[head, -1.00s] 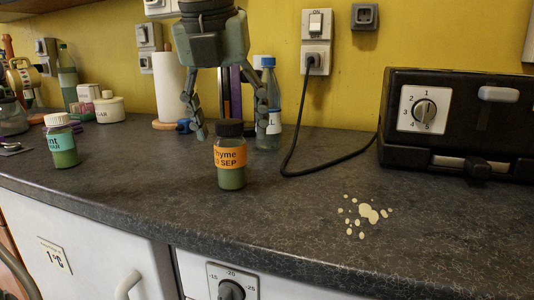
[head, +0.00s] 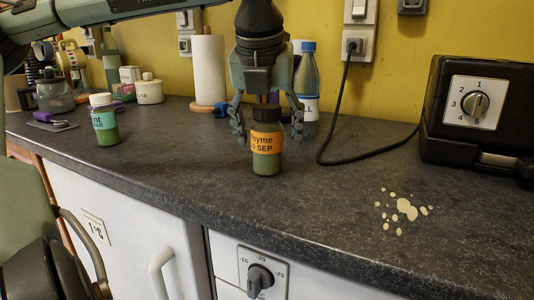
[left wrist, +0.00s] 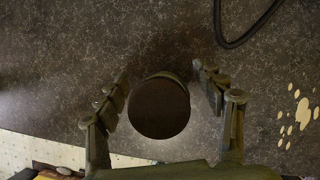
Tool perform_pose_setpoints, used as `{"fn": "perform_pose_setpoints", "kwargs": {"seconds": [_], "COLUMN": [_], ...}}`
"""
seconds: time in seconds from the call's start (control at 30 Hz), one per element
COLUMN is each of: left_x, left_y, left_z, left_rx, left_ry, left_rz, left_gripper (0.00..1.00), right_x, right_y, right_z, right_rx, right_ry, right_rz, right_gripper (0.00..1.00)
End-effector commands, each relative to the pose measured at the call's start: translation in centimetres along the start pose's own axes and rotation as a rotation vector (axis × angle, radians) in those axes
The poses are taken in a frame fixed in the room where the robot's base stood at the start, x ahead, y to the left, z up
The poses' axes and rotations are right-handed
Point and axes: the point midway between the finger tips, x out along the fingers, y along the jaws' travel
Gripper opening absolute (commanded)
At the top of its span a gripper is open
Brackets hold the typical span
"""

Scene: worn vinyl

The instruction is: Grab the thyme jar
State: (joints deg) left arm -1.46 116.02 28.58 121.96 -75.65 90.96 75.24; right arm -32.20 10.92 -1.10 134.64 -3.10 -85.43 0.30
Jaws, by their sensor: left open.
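The thyme jar (head: 267,142) stands upright on the dark counter, with an orange label, green contents and a dark lid. My left gripper (head: 269,128) points down over it, open, with one finger on each side of the jar near lid height. In the left wrist view the jar's round dark lid (left wrist: 159,106) lies between the two spread fingers (left wrist: 163,92). A gap shows on both sides, so the fingers look apart from the lid. The jar's body is hidden below the lid there.
A mint-labelled jar (head: 104,120) stands to the left. A bottle with a blue cap (head: 306,85) and a paper roll (head: 208,70) stand behind. A black cable (head: 334,160) curves right of the jar. Pale spots (head: 405,209) and a black appliance (head: 478,115) are further right.

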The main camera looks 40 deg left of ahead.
Motion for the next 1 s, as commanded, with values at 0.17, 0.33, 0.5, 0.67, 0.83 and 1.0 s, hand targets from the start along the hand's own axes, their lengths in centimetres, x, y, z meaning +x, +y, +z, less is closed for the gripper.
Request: {"fn": "perform_pose_setpoints", "kwargs": {"seconds": [0.17, 0.33, 0.5, 0.67, 0.83, 1.0], "left_x": [0.0, 0.0, 0.0, -0.1, -0.4, -1.9], "left_y": [0.0, 0.0, 0.0, 0.0, 0.0, 0.0], "left_z": [0.0, 0.0, 0.0, 0.0, 0.2, 0.8], "left_rx": [0.000, 0.000, 0.000, 0.000, -0.001, -0.001], "left_ry": [0.000, 0.000, 0.000, -0.001, -0.002, -0.004], "left_rz": [0.000, 0.000, 0.000, -0.001, 0.000, 0.000], "left_gripper": [0.52, 0.31, 0.10, 0.10, 0.10, 0.10], "right_x": [0.0, 0.0, 0.0, 0.0, 0.0, 0.0], "right_y": [0.0, 0.0, 0.0, 0.0, 0.0, 0.0], "right_z": [0.0, 0.0, 0.0, 0.0, 0.0, 0.0], "right_rx": [0.000, 0.000, -0.001, 0.000, 0.000, 0.000], "right_ry": [0.001, 0.001, 0.001, 0.000, 0.000, 0.000], "right_rz": [0.000, 0.000, 0.000, 0.000, 0.000, 0.000], "right_gripper": [0.50, 0.50, 0.50, 0.50, 0.50, 0.50]}}
